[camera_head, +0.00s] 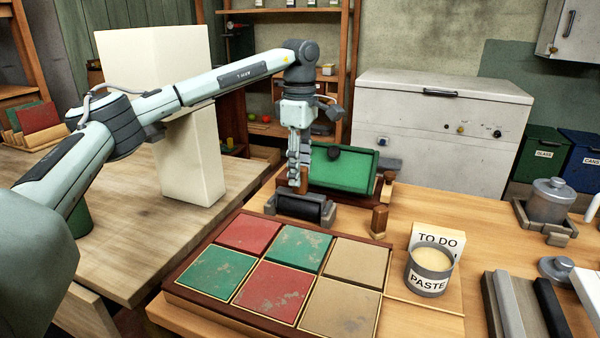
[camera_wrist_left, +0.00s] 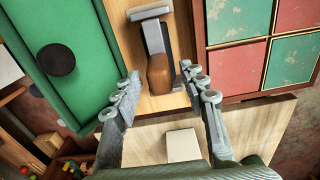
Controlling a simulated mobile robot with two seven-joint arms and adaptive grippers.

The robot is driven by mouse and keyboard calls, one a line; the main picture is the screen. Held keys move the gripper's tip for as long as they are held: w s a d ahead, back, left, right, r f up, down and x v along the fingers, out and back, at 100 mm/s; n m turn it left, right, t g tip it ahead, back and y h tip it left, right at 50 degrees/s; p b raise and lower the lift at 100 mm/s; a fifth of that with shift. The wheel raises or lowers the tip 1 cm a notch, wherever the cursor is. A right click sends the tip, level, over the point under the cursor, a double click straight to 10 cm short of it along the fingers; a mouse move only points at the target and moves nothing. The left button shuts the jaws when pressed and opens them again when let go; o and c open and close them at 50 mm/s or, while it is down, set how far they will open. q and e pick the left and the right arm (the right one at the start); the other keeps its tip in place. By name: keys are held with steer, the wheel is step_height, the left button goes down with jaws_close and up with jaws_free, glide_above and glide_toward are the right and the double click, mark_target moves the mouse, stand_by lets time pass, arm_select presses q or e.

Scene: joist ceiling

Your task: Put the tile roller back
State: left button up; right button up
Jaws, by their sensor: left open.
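The tile roller shows in the head view as a black roller (camera_head: 300,207) lying in a grey rest on the table, behind the tile tray. Its brown handle (camera_wrist_left: 159,74) rises toward my left gripper and shows clearly in the left wrist view. My left gripper (camera_head: 297,178) is just above the roller, pointing down. Its two fingers (camera_wrist_left: 164,92) are spread, with the handle between them in the picture and a gap on each side. I cannot tell how far down the fingers reach along the handle. My right gripper is not in view.
A tray of red, green and tan tiles (camera_head: 172,286) lies in front. A green box (camera_head: 340,168) stands close behind the roller; a small wooden post (camera_head: 379,220) is at its right.

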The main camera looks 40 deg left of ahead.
arm_select(q)
step_height(320, 180, up, 4)
steer(key=shift+w, duration=0.1)
step_height(320, 180, up, 5)
steer(key=shift+r, duration=0.1)
step_height(320, 180, up, 3)
steer(key=shift+f, duration=0.2)
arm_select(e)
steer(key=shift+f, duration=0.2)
